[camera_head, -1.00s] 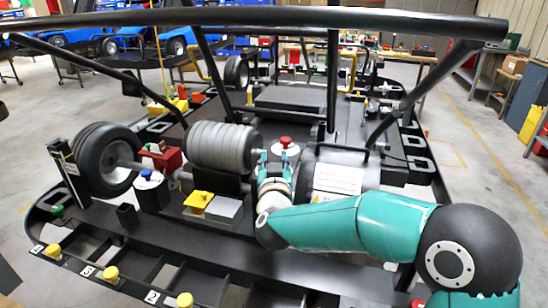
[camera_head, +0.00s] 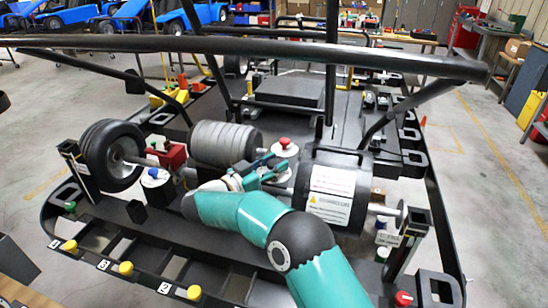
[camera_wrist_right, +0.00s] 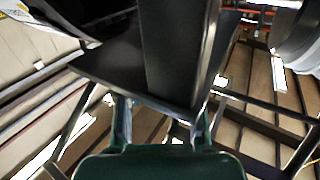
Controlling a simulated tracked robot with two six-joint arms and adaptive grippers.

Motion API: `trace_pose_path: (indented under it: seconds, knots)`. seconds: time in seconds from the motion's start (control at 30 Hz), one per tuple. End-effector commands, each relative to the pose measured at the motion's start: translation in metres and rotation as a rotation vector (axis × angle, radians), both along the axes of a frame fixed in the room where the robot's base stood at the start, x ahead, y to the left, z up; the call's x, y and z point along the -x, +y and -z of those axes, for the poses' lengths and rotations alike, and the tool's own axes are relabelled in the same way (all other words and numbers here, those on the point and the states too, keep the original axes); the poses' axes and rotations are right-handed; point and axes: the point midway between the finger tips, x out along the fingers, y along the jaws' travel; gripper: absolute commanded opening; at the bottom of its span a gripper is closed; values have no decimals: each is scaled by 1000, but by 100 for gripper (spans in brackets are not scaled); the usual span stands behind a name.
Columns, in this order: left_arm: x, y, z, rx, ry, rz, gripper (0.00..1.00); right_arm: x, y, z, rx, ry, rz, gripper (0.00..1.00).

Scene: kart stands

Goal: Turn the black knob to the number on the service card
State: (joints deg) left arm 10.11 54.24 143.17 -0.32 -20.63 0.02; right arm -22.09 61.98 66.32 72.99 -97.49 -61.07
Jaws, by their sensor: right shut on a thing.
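My right gripper (camera_head: 268,172) is at the middle of the kart stand, between the grey ribbed cylinder and the big black cylinder. It also shows in the right wrist view (camera_wrist_right: 162,118), shut on a dark black part (camera_wrist_right: 175,60); I cannot tell whether this is the black knob. No number on a black knob can be read. My left gripper is out of view.
A red knob on a white disc (camera_head: 283,146) is just behind my right gripper. A blue-topped white disc (camera_head: 154,176), a red box (camera_head: 172,156) and a wheel (camera_head: 112,154) stand left. A long black bar (camera_head: 250,52) crosses above. Yellow knobs (camera_head: 125,268) line the front edge.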

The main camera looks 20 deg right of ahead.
Motion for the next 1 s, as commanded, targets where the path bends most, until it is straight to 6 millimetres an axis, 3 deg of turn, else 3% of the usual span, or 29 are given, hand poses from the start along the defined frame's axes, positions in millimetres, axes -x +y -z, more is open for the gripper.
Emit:
trace_pose_path:
  seconds: [0.7, 0.73, 0.83, 1.0]
  knots:
    - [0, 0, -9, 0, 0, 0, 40, -1, -1, -2, 2, -6, 75, 3]
    - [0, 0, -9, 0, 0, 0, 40, -1, -1, -2, 2, -6, 75, 43]
    - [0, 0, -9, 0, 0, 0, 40, -1, -1, -2, 2, -5, 75, 59]
    - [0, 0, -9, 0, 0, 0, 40, -1, -1, -1, 2, -4, 76, 61]
